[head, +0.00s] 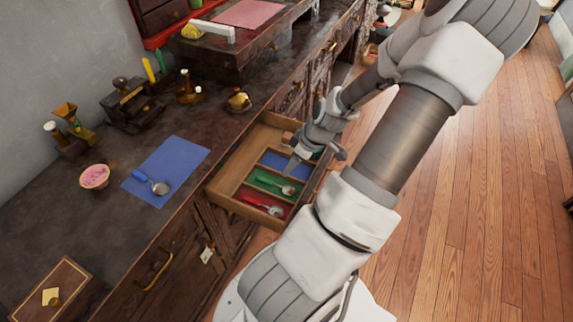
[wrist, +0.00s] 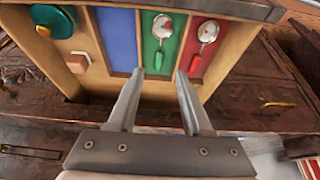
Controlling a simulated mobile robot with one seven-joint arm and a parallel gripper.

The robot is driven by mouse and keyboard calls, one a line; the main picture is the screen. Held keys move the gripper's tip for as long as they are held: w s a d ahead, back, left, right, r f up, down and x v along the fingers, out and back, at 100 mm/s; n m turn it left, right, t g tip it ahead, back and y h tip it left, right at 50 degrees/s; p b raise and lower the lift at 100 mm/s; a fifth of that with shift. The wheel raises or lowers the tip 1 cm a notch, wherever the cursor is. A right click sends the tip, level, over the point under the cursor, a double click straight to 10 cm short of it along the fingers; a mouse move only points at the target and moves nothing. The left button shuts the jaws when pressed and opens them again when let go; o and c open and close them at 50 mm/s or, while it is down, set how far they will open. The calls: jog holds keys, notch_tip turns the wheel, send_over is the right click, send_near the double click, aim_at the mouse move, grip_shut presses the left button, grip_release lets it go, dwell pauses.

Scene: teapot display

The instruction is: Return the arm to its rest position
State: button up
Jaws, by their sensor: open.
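My gripper (head: 293,163) hangs over the open drawer (head: 226,196), its jaws apart with nothing between them. In the wrist view my gripper (wrist: 160,75) shows two separate fingers pointing toward the drawer's compartments. My arm extends across the right half of the head view, its forearm bent back toward the drawer. The drawer has a bare blue compartment (wrist: 117,38), a green one with a green-handled scoop (wrist: 162,27), and a red one with a red-handled scoop (wrist: 208,32).
On the counter (head: 75,225), a blue-handled scoop (head: 158,187) lies on a blue cloth (head: 180,160), beside a pink-filled bowl (head: 95,177). A teal round item (wrist: 52,20) sits in the drawer's wooden section. Wooden floor (head: 480,200) lies open at right.

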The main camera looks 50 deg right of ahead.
jog(key=shift+a+r, duration=0.1)
jog(key=shift+r, duration=0.15)
dwell(0.5)
